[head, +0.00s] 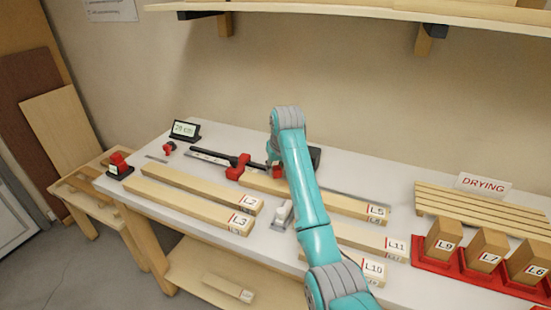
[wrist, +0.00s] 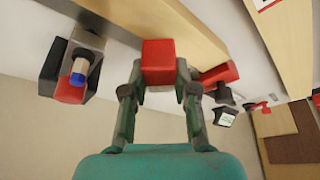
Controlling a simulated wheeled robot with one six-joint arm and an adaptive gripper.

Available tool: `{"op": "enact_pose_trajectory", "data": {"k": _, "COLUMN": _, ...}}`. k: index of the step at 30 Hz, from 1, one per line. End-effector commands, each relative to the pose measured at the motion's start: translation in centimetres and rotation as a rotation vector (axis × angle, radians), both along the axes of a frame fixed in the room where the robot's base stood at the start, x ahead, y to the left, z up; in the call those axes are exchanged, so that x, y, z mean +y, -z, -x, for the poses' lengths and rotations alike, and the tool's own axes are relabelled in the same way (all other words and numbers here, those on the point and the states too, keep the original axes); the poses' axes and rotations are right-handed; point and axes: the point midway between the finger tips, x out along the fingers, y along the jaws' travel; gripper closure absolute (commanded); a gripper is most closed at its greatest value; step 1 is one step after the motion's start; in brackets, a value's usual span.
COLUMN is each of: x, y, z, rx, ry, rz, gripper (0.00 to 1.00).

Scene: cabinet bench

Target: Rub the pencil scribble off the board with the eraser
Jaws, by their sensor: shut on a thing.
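My gripper (wrist: 158,78) is shut on a red block (wrist: 158,60), which may be the eraser. In the head view my arm hides most of the gripper, and a bit of red (head: 277,171) shows beside it. The block is at the edge of a pale wooden board (wrist: 112,18); I cannot tell if they touch. In the head view this looks like the board marked L5 (head: 345,204), partly behind my arm. No pencil scribble can be made out in either view.
A red clamp on a dark bar (head: 238,167) is left of my gripper, with a small display (head: 185,130) beyond. Boards L2 (head: 205,193) and L3 (head: 185,207) lie at left. A small grey-white item (head: 281,216) is in front. Red racks (head: 455,268) hold blocks at right.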

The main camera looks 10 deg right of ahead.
Motion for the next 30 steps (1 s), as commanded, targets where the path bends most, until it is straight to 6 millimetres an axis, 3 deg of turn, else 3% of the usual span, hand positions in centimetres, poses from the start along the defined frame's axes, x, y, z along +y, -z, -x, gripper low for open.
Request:
{"op": "enact_pose_trajectory", "data": {"k": 12, "x": 0.2, "y": -3.5, "z": -0.6, "rx": 0.001, "ry": 0.0, "rz": 0.0, "gripper": 1.0}}
{"op": "enact_pose_trajectory", "data": {"k": 30, "x": 0.1, "y": -3.7, "z": -0.5, "rx": 0.002, "ry": 0.0, "rz": 0.0, "gripper": 1.0}}
